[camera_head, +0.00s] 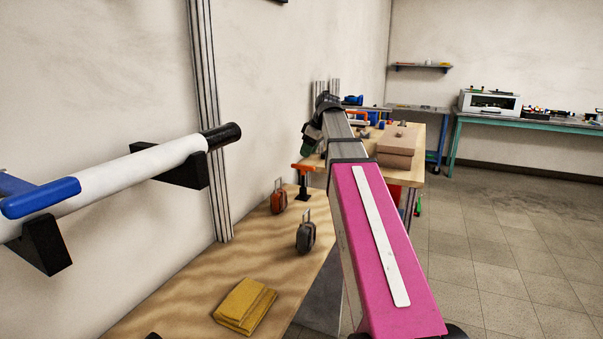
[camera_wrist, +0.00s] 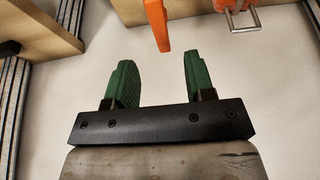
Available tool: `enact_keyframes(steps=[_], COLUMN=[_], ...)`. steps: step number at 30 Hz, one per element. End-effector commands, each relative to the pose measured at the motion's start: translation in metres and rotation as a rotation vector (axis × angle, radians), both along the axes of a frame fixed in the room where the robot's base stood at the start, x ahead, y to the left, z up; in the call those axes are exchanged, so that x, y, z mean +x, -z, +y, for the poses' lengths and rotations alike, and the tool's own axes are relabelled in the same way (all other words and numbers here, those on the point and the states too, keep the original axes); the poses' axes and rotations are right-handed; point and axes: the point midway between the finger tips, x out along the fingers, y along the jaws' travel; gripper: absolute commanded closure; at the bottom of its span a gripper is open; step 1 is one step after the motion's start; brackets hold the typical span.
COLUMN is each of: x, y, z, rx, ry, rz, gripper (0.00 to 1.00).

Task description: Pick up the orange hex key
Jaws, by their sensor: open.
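My gripper (camera_wrist: 157,62) is open in the wrist view, with two green fingers and nothing between them. In the head view my gripper (camera_head: 309,146) is small and partly hidden by my arm, over the far end of the near bench. I cannot pick out an orange hex key with certainty in either view. A tapered orange piece (camera_wrist: 157,24) hangs into the top of the wrist view, just beyond the fingertips and apart from them. Its upper end is cut off, so I cannot tell what it is.
An orange clamp (camera_head: 303,180) stands at the wooden bench edge, near the padlocks, red (camera_head: 278,198) and grey (camera_head: 306,234). A white tube (camera_head: 130,178) rests on wall brackets at left. The floor (camera_head: 500,250) at right is clear.

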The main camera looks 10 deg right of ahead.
Motion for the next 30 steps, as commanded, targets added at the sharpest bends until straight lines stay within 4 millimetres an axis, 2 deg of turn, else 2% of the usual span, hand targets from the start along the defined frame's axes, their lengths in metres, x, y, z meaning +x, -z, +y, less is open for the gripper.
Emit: enact_keyframes(steps=[6, 14, 24, 30], x=[0.006, 0.008, 0.014, 0.015], y=[0.028, 0.043, 0.081, 0.085], z=[0.01, 0.014, 0.024, 0.025], rx=[0.0, 0.0, 0.0, -0.001], ry=[0.0, 0.0, 0.0, 0.0], rz=[0.0, 0.0, 0.0, -0.001], gripper=[0.51, 0.51, 0.51, 0.51])
